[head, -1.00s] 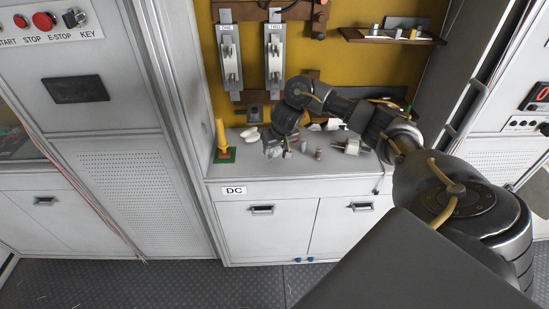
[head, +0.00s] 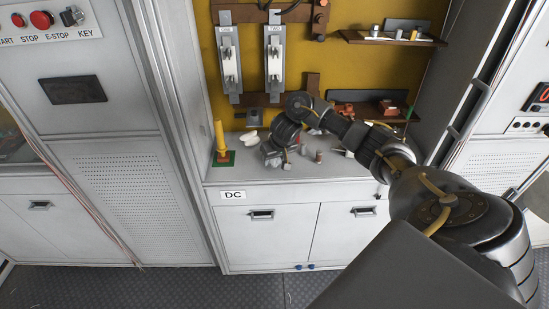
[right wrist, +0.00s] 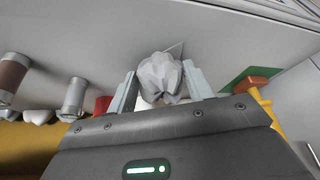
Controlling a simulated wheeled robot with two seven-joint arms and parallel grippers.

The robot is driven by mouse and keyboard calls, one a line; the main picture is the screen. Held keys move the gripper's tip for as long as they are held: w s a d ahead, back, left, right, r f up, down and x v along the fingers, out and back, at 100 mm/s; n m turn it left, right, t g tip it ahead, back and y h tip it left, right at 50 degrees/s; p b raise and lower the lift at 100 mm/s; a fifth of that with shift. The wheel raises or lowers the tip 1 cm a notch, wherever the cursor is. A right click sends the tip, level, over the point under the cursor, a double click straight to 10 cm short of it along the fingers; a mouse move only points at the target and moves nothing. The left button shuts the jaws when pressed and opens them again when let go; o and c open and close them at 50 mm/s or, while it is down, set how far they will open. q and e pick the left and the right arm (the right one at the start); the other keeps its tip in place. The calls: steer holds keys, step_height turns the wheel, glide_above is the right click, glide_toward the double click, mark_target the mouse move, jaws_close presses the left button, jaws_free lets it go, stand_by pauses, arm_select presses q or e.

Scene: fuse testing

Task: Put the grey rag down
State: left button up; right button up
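The grey rag (right wrist: 161,76) is a crumpled, faceted light-grey lump in the right wrist view. It sits between the two fingers of my right gripper (right wrist: 160,82), which appear to touch it on both sides. In the head view my right gripper (head: 268,155) is low over the left part of the grey counter (head: 330,172), and the rag is largely hidden there. I cannot tell whether the rag touches the counter. My left gripper is out of view.
A yellow post on a green base (head: 221,140) stands left of my right gripper. White pieces (head: 250,138) lie behind it, and small metal cylinders (head: 318,156) stand to its right. A shelf (head: 390,38) hangs above. The counter's front strip is clear.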

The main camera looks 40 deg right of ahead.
steer(key=o, duration=0.4)
steer(key=shift+o, duration=0.2)
steer(key=shift+r, duration=0.15)
steer(key=p+v, duration=0.6)
steer(key=v, duration=0.6)
steer(key=shift+p, duration=0.4)
